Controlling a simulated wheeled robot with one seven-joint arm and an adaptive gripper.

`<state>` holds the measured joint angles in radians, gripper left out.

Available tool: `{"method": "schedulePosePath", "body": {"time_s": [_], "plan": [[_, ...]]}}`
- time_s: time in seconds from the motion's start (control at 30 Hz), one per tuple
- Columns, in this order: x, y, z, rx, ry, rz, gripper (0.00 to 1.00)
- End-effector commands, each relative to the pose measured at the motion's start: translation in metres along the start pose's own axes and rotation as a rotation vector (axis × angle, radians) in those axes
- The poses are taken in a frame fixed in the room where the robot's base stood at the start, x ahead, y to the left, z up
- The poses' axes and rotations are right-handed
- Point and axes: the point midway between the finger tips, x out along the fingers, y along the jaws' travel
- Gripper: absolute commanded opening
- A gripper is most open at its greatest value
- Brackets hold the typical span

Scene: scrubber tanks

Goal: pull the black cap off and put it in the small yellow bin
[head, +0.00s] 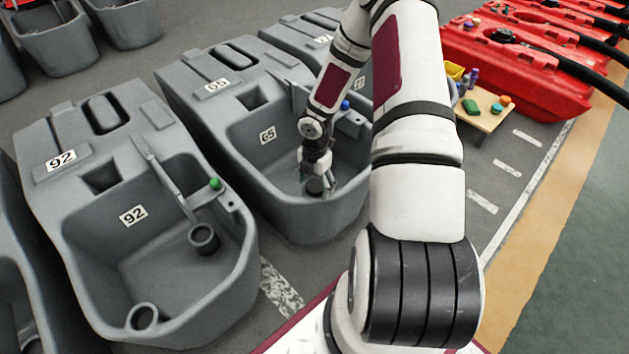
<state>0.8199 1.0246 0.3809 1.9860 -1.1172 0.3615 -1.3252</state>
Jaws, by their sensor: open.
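My gripper (316,177) reaches down into the open basin of the grey tank marked 65 (262,168). Its fingers are open, and they partly hide what is below. A dark round piece (315,188) shows right under the fingertips, near the basin's front wall. It looks like the black cap on a port, but it is too small to be sure. I cannot tell whether the fingers touch it. The small yellow bin (455,71) stands at the upper right, on or behind a low wooden table (489,118), partly hidden by my arm.
A blue knob (345,105) sits beside my wrist. Several coloured items lie on the table. Red tanks (530,65) with black hoses stand behind.

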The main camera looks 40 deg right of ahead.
Motion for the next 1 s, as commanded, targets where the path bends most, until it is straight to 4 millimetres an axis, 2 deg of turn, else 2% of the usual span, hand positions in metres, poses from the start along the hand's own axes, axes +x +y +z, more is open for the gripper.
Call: {"method": "schedulePosePath", "body": {"time_s": [0.23, 0.27, 0.4, 0.47, 0.5, 0.53, 0.57, 0.7, 1.0], "plan": [[0.0005, 0.0001, -0.0001, 0.000, 0.000, 0.000, 0.72], [0.0005, 0.0001, -0.0001, 0.000, 0.000, 0.000, 0.70], [0.0005, 0.0001, -0.0001, 0.000, 0.000, 0.000, 0.38], [0.0005, 0.0000, -0.0001, 0.000, 0.000, 0.000, 0.25], [0.0005, 0.0000, -0.0001, 0.000, 0.000, 0.000, 0.22], [0.0005, 0.0000, -0.0002, 0.000, 0.000, 0.000, 0.22], [0.0005, 0.0000, -0.0002, 0.000, 0.000, 0.000, 0.44], [0.0005, 0.0000, -0.0002, 0.000, 0.000, 0.000, 0.15], [0.0005, 0.0000, -0.0003, 0.000, 0.000, 0.000, 0.15]]}}
